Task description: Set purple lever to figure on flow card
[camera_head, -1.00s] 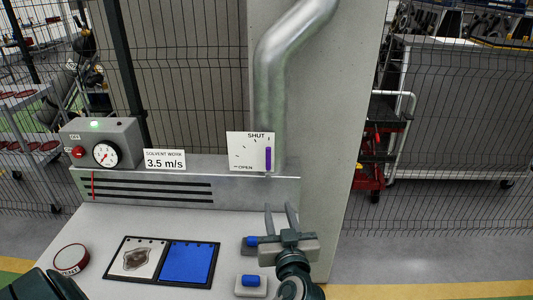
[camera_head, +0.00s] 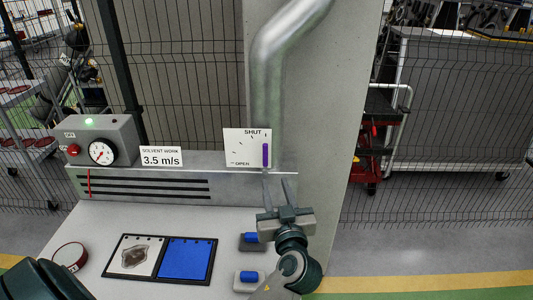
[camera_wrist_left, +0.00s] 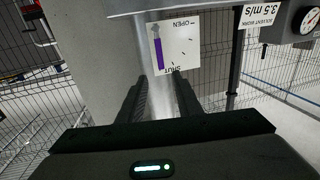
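The purple lever (camera_head: 265,155) stands upright at the right side of a white scale plate (camera_head: 236,147), marked SHUT at the top and OPEN at the bottom. In the left wrist view the lever (camera_wrist_left: 159,52) and plate (camera_wrist_left: 183,45) appear upside down, ahead of the fingers. My left gripper (camera_head: 275,180) is open and empty, just below and in front of the lever, apart from it. It also shows in the wrist view (camera_wrist_left: 162,88). The flow card (camera_head: 161,157) reads "SOLVENT WORK 3.5 m/s". A round gauge (camera_head: 102,151) has a red needle; its figures are too small to read.
A silver duct (camera_head: 268,85) rises behind the plate against a grey pillar. A slotted hood (camera_head: 240,187) runs along the bench's back. On the bench are a black-framed tray (camera_head: 213,262) with a blue pad, two blue-topped blocks (camera_head: 249,277) and a round red-rimmed tin (camera_head: 70,256).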

